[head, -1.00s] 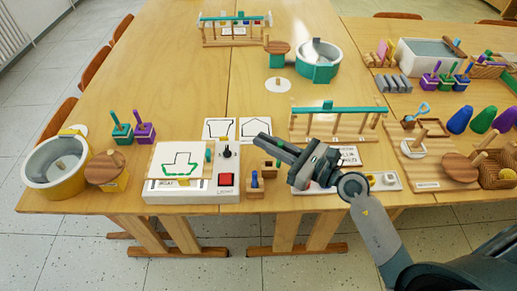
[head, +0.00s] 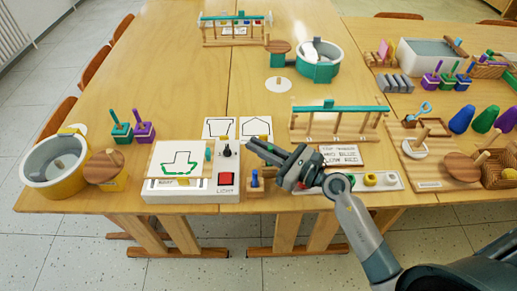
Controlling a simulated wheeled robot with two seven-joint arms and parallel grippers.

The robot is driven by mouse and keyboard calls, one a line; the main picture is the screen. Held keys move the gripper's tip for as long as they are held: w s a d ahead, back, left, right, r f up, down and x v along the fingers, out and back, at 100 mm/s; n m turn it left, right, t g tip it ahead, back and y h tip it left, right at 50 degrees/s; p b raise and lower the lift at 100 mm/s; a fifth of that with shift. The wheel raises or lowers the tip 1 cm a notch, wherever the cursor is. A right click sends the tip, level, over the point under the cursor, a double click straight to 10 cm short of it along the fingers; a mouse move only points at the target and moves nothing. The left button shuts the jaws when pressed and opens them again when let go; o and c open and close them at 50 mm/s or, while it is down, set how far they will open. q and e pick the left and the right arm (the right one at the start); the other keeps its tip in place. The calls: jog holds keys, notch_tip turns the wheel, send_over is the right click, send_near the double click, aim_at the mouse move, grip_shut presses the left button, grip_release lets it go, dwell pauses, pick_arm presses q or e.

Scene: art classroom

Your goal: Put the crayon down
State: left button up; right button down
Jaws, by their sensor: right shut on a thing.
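My right gripper (head: 254,146) reaches in from the lower right and is shut on the crayon, which its fingers hide. Its tips are just right of the light box's black knob, over the small wooden crayon block (head: 256,188). A blue crayon (head: 254,178) stands upright in that block. The white light box (head: 200,196) carries a paper (head: 167,160) with an arrow-like outline, partly drawn in green. A small green piece (head: 208,153) is at the paper's right edge. My left gripper is not in view.
A text card (head: 342,155) and a panel with coloured buttons (head: 384,181) lie beside my right arm. A wooden rack with a turquoise bar (head: 340,109) stands behind. Two outline cards (head: 257,127) lie behind the light box. The table's left middle is clear.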

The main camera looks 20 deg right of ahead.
jog(key=shift+f, duration=0.4)
jog(key=shift+f, duration=0.15)
jog(key=c, duration=1.8)
grip_release()
jog(key=shift+c, duration=0.2)
jog(key=shift+r, duration=0.2)
